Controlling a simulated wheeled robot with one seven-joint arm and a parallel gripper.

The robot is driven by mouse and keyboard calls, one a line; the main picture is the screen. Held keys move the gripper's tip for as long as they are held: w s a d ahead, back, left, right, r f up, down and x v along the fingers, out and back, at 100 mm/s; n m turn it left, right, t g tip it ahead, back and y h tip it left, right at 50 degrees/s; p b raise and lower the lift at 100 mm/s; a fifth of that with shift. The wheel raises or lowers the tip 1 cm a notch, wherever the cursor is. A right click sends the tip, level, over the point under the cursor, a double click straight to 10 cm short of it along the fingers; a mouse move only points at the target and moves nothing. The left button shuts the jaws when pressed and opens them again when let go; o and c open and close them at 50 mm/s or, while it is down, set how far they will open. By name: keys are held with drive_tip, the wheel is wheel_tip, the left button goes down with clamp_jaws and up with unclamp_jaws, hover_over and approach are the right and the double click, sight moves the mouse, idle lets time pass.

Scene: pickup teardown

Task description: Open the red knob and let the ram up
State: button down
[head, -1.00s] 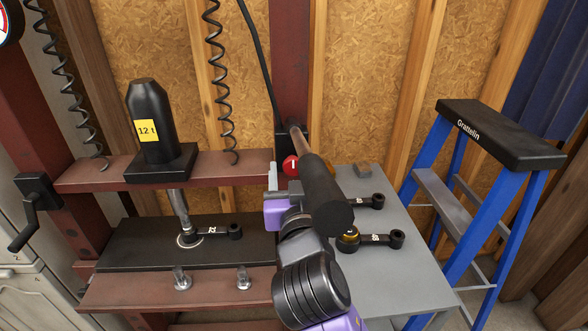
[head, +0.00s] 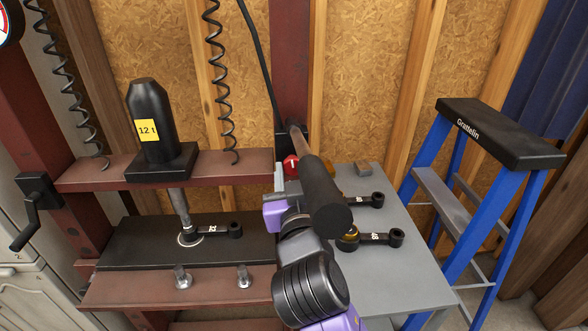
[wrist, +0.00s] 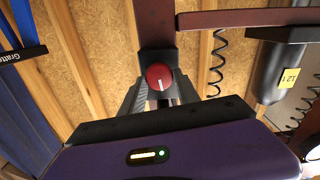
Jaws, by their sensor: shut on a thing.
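The red knob (head: 291,166) sits on the press's right upright, partly hidden by my arm and the pump handle. It also shows in the wrist view (wrist: 159,76), with a white mark on its face. My gripper (wrist: 160,92) is shut on it, one finger on each side. The chrome ram (head: 180,208) extends down from the black "12 t" jack (head: 158,130). Its lower end is at the ring end of a black link (head: 215,231) on the press's dark plate; contact is hard to tell.
The dark pump handle (head: 325,190) slants close over my gripper. A grey table (head: 400,280) at the right holds black links and small parts. A blue ladder (head: 500,140) stands farther right. Coil springs (head: 222,90) hang beside the jack.

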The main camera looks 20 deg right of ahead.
drive_tip(key=n+p, duration=0.2)
drive_tip(key=n, duration=0.2)
drive_tip(key=shift+a+r, duration=0.1)
drive_tip(key=n+p, duration=0.2)
drive_tip(key=n, duration=0.2)
drive_tip(key=shift+a, duration=0.1)
drive_tip(key=n+p, duration=0.2)
drive_tip(key=n, duration=0.1)
drive_tip(key=shift+f+n+p, duration=0.2)
drive_tip(key=shift+n+p, duration=0.75)
drive_tip(key=shift+n, duration=0.65)
drive_tip(key=c, duration=0.9)
unclamp_jaws()
drive_tip(key=shift+f, duration=0.1)
